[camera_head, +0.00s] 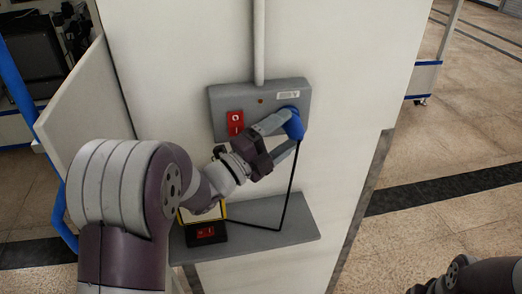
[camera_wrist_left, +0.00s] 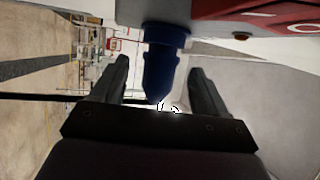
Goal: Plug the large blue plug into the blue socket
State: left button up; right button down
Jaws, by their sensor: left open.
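The large blue plug (camera_head: 293,124) is at the right end of the grey wall box (camera_head: 218,98), where its far end meets the box face. The blue socket itself is hidden behind the plug. A black cable hangs from the plug. My left gripper (camera_head: 288,138) is open at the plug. In the left wrist view the plug (camera_wrist_left: 166,65) stands between the two spread fingers (camera_wrist_left: 160,85), with a visible gap on each side. My right arm shows only in part at the bottom right; its fingers are out of view.
A red switch (camera_head: 235,122) sits on the box, left of the plug. Below, a grey shelf (camera_head: 265,226) carries a yellow and black device (camera_head: 205,229) with a red switch, where the cable ends. A grey conduit (camera_head: 259,45) runs up the white wall.

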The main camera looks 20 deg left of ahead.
pick_arm(q)
jog(key=b+v, duration=0.3)
jog(key=v, duration=0.7)
jog(key=shift+s, duration=0.3)
jog(key=shift+a+f, duration=0.1)
jog(key=shift+a, duration=0.05)
